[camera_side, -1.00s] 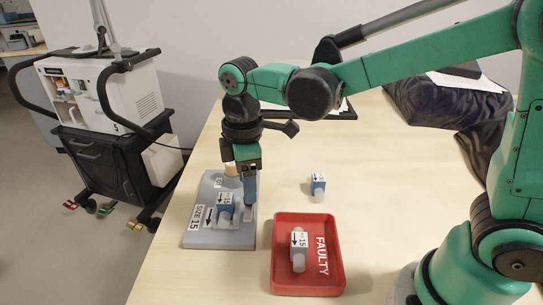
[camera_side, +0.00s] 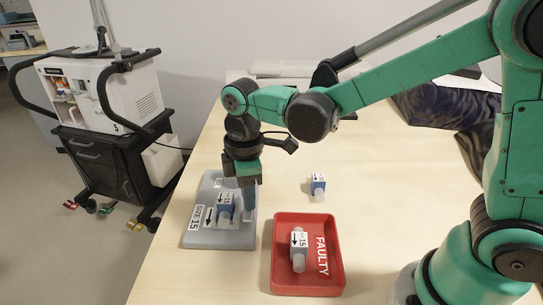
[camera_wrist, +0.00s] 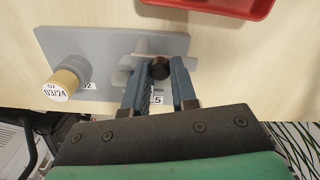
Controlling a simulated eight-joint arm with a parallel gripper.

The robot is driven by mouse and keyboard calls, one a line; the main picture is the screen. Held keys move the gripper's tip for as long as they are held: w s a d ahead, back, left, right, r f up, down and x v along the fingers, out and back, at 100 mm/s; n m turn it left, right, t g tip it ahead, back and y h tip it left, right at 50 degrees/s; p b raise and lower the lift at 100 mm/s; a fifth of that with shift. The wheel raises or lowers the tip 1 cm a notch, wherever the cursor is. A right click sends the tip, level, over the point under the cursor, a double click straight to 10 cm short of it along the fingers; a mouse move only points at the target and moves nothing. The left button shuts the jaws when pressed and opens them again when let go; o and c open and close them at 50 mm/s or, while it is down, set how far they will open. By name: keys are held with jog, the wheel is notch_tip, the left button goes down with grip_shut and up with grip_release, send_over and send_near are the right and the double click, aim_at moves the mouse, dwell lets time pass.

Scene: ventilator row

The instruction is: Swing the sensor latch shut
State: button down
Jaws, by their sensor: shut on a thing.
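The grey fixture plate (camera_side: 193,236) lies on the table, marked SIZE 15, with a blue-and-white sensor (camera_side: 225,204) labelled 15 seated on it. In the wrist view, my gripper (camera_wrist: 160,82) is down at the plate (camera_wrist: 100,45), its two fingers on either side of a black knob (camera_wrist: 160,68), which I take to be the latch's knob. In the side view, my gripper (camera_side: 249,205) is at the plate's right side, right beside the sensor. My fingers hide most of the latch and the sensor in the wrist view, so the latch's angle cannot be told.
A tan-capped cylinder (camera_wrist: 65,82) marked O2 03/24 stands on the plate. A red FAULTY tray (camera_side: 325,282) holding a labelled sensor (camera_side: 299,242) is right of the plate. Another sensor (camera_side: 318,186) lies behind the tray. A ventilator cart (camera_side: 105,110) stands left of the table.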

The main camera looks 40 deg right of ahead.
jog(key=m, duration=0.4)
jog(key=shift+w+a+m, duration=0.25)
jog(key=shift+w+m, duration=0.1)
jog(key=shift+m, duration=0.05)
jog(key=m, duration=0.4)
jog(key=shift+w+m, duration=0.3)
jog(key=shift+w, duration=0.1)
jog(key=m, duration=0.4)
jog(key=shift+w, duration=0.4)
jog(key=shift+w+d+m, duration=0.15)
jog(key=shift+m, duration=1)
jog(key=shift+w+d+m, duration=0.1)
jog(key=shift+w+m, duration=0.05)
jog(key=shift+m, duration=1)
jog(key=c, duration=0.7)
grip_release()
